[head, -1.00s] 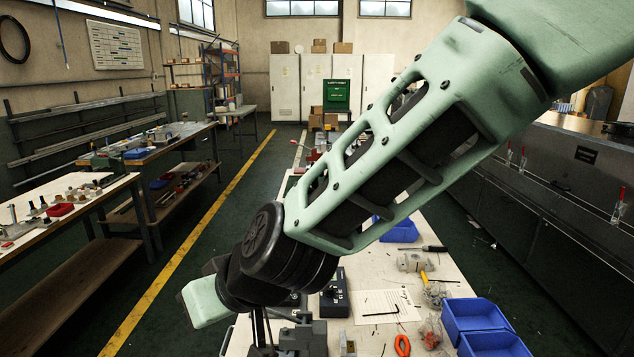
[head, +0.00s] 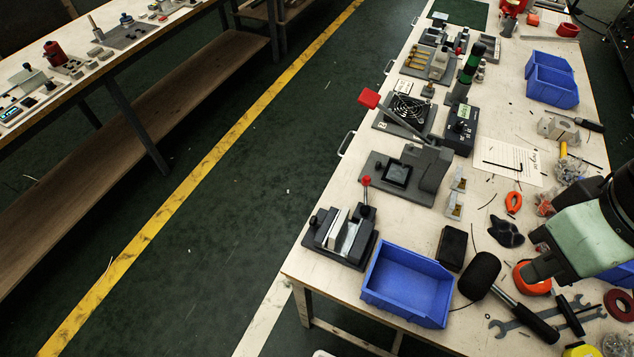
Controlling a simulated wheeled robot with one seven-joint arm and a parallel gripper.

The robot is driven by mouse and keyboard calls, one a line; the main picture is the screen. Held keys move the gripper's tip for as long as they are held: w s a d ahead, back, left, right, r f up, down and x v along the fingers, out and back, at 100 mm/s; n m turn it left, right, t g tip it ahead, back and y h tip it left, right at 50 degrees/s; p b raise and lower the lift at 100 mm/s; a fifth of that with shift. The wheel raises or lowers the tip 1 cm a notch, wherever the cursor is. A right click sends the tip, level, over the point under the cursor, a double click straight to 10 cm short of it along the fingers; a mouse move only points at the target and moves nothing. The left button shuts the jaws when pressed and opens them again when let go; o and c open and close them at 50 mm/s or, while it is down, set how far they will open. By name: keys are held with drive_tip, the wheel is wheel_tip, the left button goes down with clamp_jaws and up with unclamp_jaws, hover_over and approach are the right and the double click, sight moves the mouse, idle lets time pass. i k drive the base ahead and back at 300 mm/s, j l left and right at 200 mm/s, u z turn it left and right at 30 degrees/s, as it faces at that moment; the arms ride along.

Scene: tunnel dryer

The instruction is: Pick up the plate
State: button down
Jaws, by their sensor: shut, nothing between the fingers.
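A thin, pale metal piece (head: 347,238), the likeliest plate in view, stands on edge in a small dark clamping fixture (head: 326,238) with a red-knobbed lever, near the bench's left edge. I cannot tell for sure that it is the plate. My gripper (head: 534,269) is at the right, low over the cluttered part of the bench. It is shut and empty, well to the right of the fixture, with a blue bin and a mallet between them. My arm hides part of the bench there.
An empty blue bin (head: 408,286) stands at the front edge beside the fixture. A black mallet (head: 480,275), wrenches (head: 545,318) and an orange tape roll (head: 530,282) lie near my gripper. Lever fixtures (head: 410,170) stand farther back. A green floor aisle is clear at left.

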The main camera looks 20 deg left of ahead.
sight(337, 231)
drive_tip(key=j, duration=1.85)
